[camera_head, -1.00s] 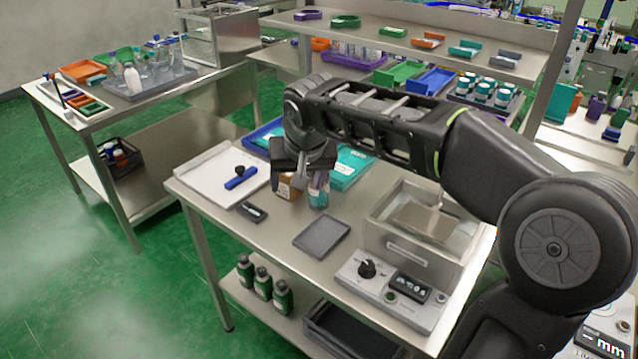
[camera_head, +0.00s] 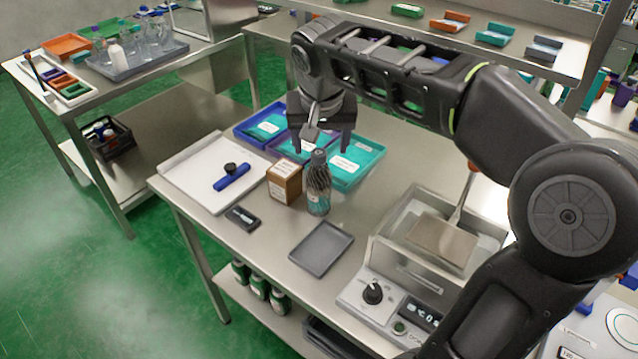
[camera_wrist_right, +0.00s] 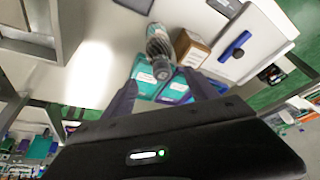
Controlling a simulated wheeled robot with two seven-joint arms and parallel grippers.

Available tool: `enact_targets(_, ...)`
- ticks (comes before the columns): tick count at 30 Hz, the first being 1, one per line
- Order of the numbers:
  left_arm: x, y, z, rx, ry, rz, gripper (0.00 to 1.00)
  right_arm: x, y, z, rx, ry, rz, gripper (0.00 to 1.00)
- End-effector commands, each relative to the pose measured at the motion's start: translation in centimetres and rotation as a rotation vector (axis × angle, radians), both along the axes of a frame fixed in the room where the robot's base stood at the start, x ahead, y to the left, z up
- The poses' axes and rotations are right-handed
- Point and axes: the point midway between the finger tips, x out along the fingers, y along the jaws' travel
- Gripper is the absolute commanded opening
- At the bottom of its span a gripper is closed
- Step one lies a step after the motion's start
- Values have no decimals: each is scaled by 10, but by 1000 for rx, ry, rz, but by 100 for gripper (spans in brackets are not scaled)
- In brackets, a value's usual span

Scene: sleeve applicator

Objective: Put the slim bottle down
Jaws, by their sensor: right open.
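The slim bottle (camera_head: 318,188) stands upright on the steel table, dark and ribbed above with teal near its base. It is beside a small brown box (camera_head: 284,181), on the box's right. My right gripper (camera_head: 322,146) is open above and behind the bottle's top, its fingers apart and nothing held. In the right wrist view, the bottle (camera_wrist_right: 159,55) shows in front of the open gripper (camera_wrist_right: 168,98), with its cap toward the fingers. My left gripper is not in view.
Behind the bottle are teal and blue trays (camera_head: 357,163). A white board with a blue roller (camera_head: 232,177) lies to the left. A grey tray (camera_head: 321,248) lies in front, and a steel bath with a control box (camera_head: 390,301) stands to the right. Bare tabletop surrounds the bottle's front.

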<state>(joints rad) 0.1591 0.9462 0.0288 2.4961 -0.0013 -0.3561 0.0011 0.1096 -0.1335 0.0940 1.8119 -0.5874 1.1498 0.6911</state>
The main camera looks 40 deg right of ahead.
Motion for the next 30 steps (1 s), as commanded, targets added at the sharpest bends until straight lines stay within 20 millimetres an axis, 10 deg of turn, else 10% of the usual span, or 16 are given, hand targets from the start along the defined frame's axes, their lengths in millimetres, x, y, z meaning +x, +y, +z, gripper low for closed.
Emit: enact_targets(30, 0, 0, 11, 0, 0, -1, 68, 25, -14, -70, 1, 3, 0, 67)
